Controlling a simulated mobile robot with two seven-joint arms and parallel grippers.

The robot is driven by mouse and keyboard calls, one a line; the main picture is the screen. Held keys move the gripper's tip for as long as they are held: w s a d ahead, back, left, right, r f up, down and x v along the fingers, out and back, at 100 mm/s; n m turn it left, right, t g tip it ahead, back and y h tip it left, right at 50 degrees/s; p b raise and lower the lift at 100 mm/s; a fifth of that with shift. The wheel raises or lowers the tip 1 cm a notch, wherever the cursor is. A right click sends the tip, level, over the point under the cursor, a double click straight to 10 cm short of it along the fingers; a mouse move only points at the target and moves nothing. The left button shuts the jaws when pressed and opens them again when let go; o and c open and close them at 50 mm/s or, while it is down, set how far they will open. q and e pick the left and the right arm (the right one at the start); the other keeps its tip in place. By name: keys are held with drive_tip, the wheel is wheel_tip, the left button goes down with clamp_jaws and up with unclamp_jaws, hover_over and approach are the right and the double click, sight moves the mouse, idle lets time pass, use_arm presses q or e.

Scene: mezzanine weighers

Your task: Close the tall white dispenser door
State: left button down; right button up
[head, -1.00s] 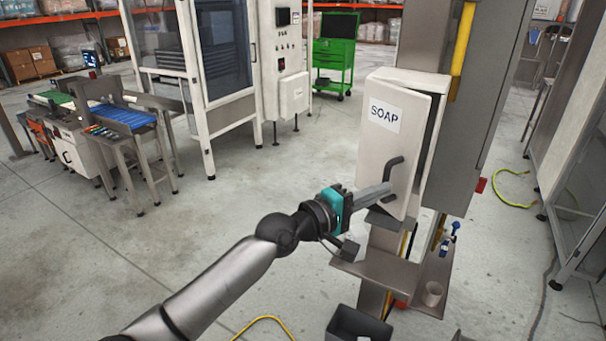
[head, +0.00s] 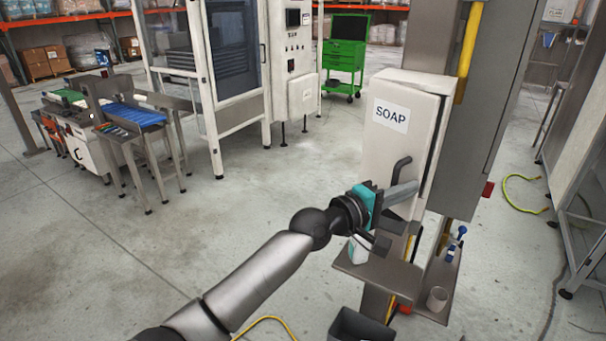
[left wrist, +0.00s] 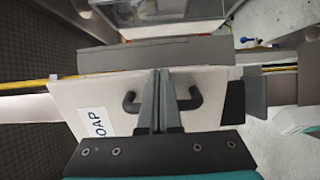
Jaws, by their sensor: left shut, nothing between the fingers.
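The tall white dispenser door (head: 408,132) carries a SOAP label and a dark bent handle (head: 400,168). A narrow dark gap shows along its right edge, so it stands slightly ajar or nearly flush. My left gripper (head: 414,188) is shut and empty, its fingers against or very close to the door's lower front, beside the handle. In the left wrist view the shut fingers (left wrist: 159,100) cross in front of the handle (left wrist: 187,101) and hide its middle. Contact is not certain. My right gripper is not in view.
A metal shelf (head: 375,272) sits below the dispenser, with a cup (head: 437,298) to its right. A dark bin (head: 362,325) is on the floor beneath. A grey column (head: 490,110) stands behind the dispenser.

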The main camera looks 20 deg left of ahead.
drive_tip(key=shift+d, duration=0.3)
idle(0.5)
